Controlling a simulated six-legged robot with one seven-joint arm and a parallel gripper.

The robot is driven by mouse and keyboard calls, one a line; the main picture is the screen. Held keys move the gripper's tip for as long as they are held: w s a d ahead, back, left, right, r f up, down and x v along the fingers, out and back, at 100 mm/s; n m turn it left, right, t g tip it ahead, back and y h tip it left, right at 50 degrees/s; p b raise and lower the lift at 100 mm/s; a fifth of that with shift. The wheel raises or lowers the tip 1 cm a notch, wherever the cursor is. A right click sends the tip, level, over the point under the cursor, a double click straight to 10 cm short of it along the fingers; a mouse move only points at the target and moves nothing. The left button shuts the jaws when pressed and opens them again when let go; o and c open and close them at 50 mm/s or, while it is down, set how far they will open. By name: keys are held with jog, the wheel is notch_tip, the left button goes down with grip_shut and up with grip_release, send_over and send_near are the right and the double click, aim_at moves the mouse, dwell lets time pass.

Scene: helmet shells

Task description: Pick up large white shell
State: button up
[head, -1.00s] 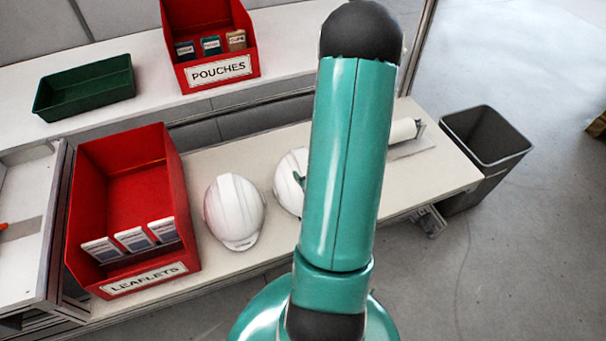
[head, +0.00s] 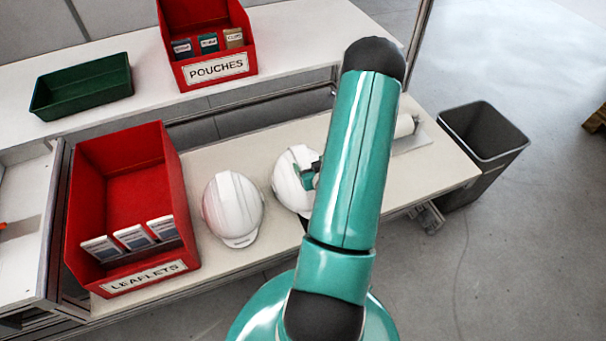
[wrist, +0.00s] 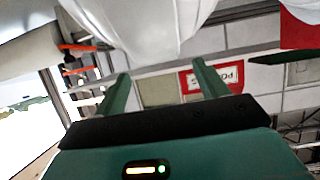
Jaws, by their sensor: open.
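Two white helmet shells lie on the bench in the head view. The left shell (head: 232,208) is in full view beside the red leaflets bin. The right shell (head: 292,180) is partly hidden by my arm; I cannot tell for sure which is larger. My gripper (head: 308,176) shows in part at the right shell's right side, mostly behind my arm. In the wrist view my gripper (wrist: 163,85) is open with nothing between its fingers. A white shell (wrist: 150,25) fills the top middle there, just beyond the fingertips; contact cannot be told.
The red leaflets bin (head: 85,205) stands left of the shells. On the raised shelf behind are the red pouches bin (head: 247,47) and a green tray (head: 80,88). A white roll (head: 405,126) lies at the bench's right end, near a grey waste bin (head: 485,150) on the floor.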

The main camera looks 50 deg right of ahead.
aim_at(304, 157)
jog(key=x, duration=0.4)
jog(key=shift+w, duration=0.15)
grip_shut()
